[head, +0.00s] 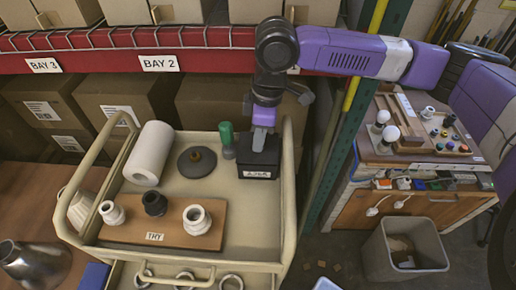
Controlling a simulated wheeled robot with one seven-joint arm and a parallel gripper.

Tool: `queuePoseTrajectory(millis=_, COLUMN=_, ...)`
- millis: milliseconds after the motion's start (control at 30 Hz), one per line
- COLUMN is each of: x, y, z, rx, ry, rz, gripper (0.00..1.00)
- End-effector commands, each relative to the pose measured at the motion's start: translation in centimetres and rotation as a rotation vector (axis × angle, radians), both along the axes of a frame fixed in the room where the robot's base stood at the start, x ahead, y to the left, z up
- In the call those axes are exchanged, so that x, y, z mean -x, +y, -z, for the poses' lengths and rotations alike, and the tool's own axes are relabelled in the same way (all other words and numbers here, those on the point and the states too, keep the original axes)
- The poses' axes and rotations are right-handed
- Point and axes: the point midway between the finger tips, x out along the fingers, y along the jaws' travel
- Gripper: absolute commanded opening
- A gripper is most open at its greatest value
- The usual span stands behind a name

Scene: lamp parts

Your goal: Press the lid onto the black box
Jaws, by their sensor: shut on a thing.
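The black box (258,170) with a white label on its front stands near the back right of the beige cart's top tray (252,235). My gripper (262,138) points straight down over the box, at its top. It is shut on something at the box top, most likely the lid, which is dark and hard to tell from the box. I cannot tell whether the lid is seated or a little above the rim.
A green-capped bottle (227,138), a grey disc (197,161) and a white roll (149,153) stand left of the box. A wooden board (165,229) holds three fittings. Cart rails and a green post (340,130) are close on the right.

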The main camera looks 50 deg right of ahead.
Motion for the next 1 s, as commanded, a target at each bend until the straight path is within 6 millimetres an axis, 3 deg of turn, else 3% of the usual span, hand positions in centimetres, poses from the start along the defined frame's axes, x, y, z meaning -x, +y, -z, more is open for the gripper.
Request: queuePoseTrajectory(millis=1000, x=-0.01, y=0.02, z=0.54, rx=-0.001, ry=-0.001, rz=0.000, gripper=0.00)
